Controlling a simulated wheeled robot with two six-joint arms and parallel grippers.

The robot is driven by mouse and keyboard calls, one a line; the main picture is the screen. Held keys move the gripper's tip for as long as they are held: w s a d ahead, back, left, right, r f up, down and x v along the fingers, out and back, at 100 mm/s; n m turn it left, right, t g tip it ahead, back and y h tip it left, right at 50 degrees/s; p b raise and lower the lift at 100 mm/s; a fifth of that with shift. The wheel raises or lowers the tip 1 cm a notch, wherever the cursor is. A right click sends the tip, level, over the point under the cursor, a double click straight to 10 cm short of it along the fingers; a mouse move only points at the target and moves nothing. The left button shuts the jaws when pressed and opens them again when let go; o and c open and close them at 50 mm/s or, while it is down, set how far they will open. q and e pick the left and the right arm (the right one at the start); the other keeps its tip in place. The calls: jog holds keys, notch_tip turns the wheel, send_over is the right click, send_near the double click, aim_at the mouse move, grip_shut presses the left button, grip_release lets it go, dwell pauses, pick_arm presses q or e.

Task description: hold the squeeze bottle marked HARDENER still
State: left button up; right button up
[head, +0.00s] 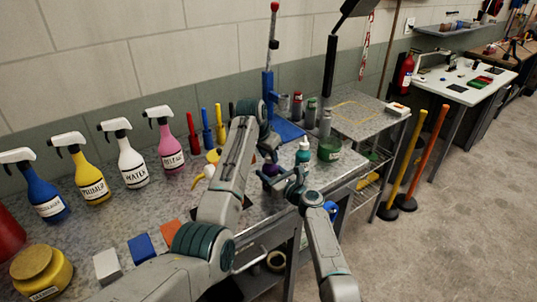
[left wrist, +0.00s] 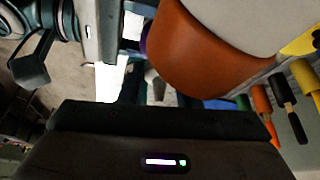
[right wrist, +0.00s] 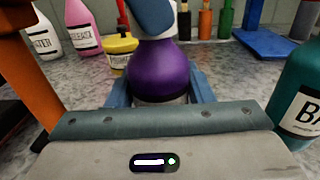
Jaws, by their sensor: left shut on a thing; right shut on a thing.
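A purple squeeze bottle (right wrist: 160,70) stands upright between the blue fingers of my right gripper (right wrist: 158,95) in the right wrist view. Its label is mostly hidden behind the gripper, so the word on it cannot be read. In the head view the bottle (head: 269,170) shows only in part, between my two arms. My right gripper (head: 286,183) is shut on its body. My left gripper (head: 268,150) is at the top of the bottle, shut on its cap. A blue finger covers the cap in the right wrist view, and the cap itself is mostly hidden.
A teal bottle (head: 303,155) stands close to the right of my grippers. A green tub (head: 329,149) is beyond it. A yellow pot (right wrist: 121,52) is behind the purple bottle. Several spray bottles (head: 133,160) line the back left. A large orange-brown object (left wrist: 195,50) is close to the left wrist.

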pick_arm(q)
jog(key=shift+w+a+m+g+h, duration=0.15)
jog(key=shift+m+g+h, duration=0.2)
jog(key=shift+m, duration=1.1)
jog(key=shift+w+m+g+h, duration=0.1)
jog(key=shift+m+g+h, duration=0.25)
jog(key=shift+m, duration=1.1)
jog(key=o, duration=1)
jog(key=v, duration=1.2)
jog(key=shift+w, duration=0.15)
